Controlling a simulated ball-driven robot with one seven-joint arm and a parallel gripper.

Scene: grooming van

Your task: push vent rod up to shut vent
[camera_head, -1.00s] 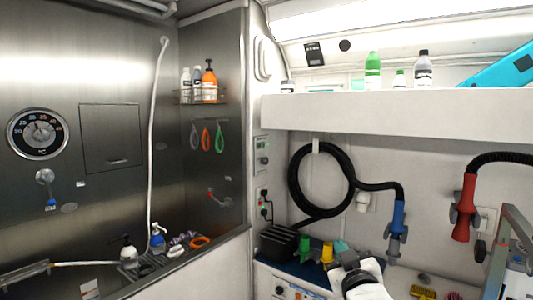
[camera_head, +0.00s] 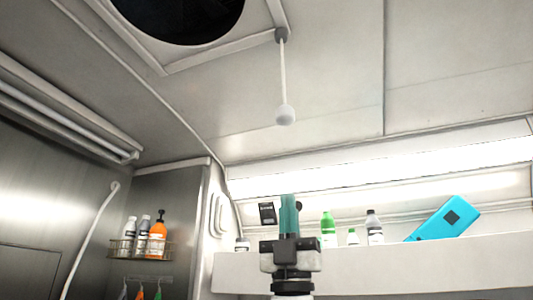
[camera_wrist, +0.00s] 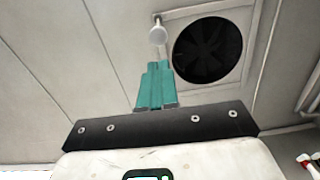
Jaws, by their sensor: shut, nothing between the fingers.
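The vent rod (camera_head: 283,78) is a thin pale rod with a round white knob at its lower end. It hangs from the corner of the ceiling vent frame (camera_head: 192,51), around a dark round opening. My gripper (camera_head: 289,200) points up below the knob, its teal fingers shut and empty. A clear gap lies between fingertips and knob in the head view. In the wrist view the rod's knob (camera_wrist: 158,35) appears just beyond the fingertips (camera_wrist: 157,64), with the vent's dark fan opening (camera_wrist: 208,50) to its right.
A white shelf (camera_head: 420,262) behind my gripper carries a green bottle (camera_head: 328,229), other small bottles and a bright blue device (camera_head: 446,220). A wire rack (camera_head: 141,248) with bottles hangs at left. The ceiling around the rod is clear.

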